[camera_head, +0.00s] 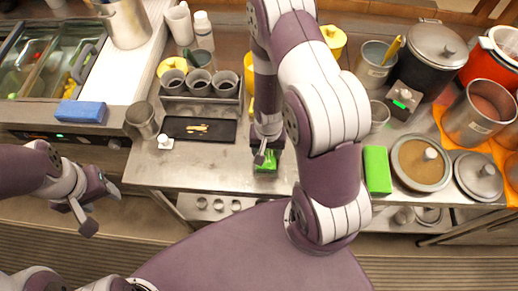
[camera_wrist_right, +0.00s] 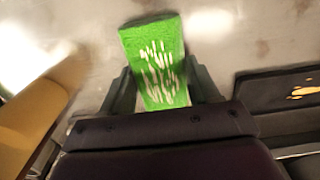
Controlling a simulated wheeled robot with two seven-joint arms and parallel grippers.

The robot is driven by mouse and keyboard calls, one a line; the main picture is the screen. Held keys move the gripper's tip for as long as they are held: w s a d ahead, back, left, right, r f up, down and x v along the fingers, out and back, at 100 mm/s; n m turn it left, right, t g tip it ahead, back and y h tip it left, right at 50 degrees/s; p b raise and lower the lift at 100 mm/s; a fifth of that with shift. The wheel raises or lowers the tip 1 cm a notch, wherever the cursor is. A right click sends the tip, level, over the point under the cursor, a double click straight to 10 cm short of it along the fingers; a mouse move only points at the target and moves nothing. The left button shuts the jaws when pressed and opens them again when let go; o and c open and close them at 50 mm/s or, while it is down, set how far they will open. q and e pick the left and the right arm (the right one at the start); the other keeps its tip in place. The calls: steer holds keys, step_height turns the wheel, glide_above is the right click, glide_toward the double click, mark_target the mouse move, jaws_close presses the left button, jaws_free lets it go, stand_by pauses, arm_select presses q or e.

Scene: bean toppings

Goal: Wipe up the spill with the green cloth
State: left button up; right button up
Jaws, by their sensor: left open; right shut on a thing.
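The green cloth (camera_head: 266,167) is a small bright-green pad at the front of the steel counter, under my right gripper (camera_head: 263,150). In the right wrist view the cloth (camera_wrist_right: 153,45) has pale streaks and sits between the fingers of my right gripper (camera_wrist_right: 160,92), which is shut on it. Faint brownish smudges (camera_wrist_right: 262,48) show on the counter beyond and right of the cloth; I cannot tell whether they are the spill. My left gripper (camera_head: 92,206) is open and empty, off the counter's front at the left.
A black tray (camera_head: 176,126) with a yellow-orange piece lies left of the cloth. A second green block (camera_head: 377,170) stands to the right, beside a round brown-filled pot (camera_head: 420,185). A cup rack (camera_head: 201,103) is behind the tray. Bare counter (camera_head: 215,172) lies left of the cloth.

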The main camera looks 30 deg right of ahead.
steer(key=shift+s+d, duration=0.1)
steer(key=shift+a, duration=0.2)
steer(key=w+a+p, duration=0.1)
steer(key=w+a, duration=0.1)
steer(key=shift+a+r+p, duration=0.15)
steer(key=shift+a+p, duration=0.25)
steer(key=shift+w+a+f, duration=0.2)
steer(key=shift+w+a, duration=0.15)
steer(key=shift+a, duration=0.15)
steer(key=shift+r+p, duration=0.1)
steer(key=shift+p, duration=0.2)
step_height(320, 180, up, 8)
steer(key=p, duration=0.8)
